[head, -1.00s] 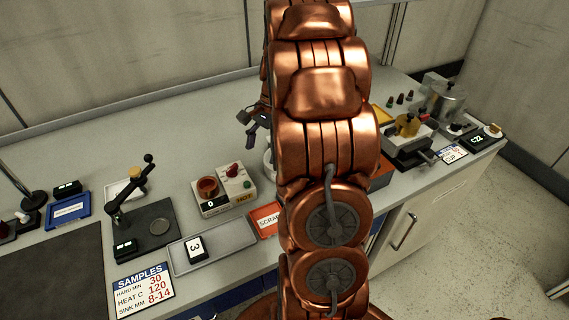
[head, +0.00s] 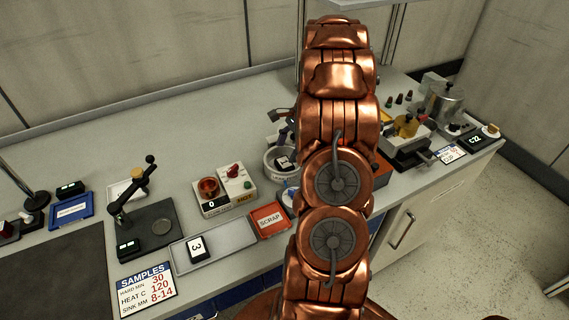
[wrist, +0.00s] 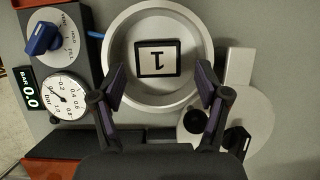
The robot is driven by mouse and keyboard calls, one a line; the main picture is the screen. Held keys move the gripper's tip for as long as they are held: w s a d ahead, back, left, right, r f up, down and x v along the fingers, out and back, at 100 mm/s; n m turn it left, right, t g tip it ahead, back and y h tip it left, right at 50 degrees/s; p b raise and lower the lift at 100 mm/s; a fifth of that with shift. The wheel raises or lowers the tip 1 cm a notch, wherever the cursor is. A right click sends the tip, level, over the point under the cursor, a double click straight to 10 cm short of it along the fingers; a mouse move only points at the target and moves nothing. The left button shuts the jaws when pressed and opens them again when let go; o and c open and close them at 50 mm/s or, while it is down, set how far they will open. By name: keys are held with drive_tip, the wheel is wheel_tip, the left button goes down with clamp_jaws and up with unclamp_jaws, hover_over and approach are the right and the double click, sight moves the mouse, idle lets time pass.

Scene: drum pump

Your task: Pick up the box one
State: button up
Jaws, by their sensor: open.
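Box one is a small dark box (wrist: 158,58) with a white top marked 1. It lies flat inside a round metal bowl (wrist: 121,40), near the middle of its floor. In the head view the box (head: 283,162) sits in the bowl (head: 270,171), partly hidden by my arm. My gripper (wrist: 161,83) is open and empty. Its two fingers straddle the lower part of the bowl in the wrist view, with the box between and beyond the tips. In the head view only part of the gripper shows, above the bowl.
A round gauge (wrist: 63,96) and a blue knob (wrist: 42,39) stand left of the bowl. In the head view, a box marked 3 (head: 197,247) lies in a tray and a red SCRAP tray (head: 268,220) is nearby.

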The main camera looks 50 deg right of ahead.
sight(280, 164)
drive_tip(key=shift+a+f, duration=0.25)
drive_tip(key=shift+a, duration=0.1)
drive_tip(key=p+x, duration=0.2)
drive_tip(key=x, duration=0.2)
drive_tip(key=shift+a, duration=0.15)
drive_tip(key=shift+c, duration=0.3)
drive_tip(key=c, duration=0.9)
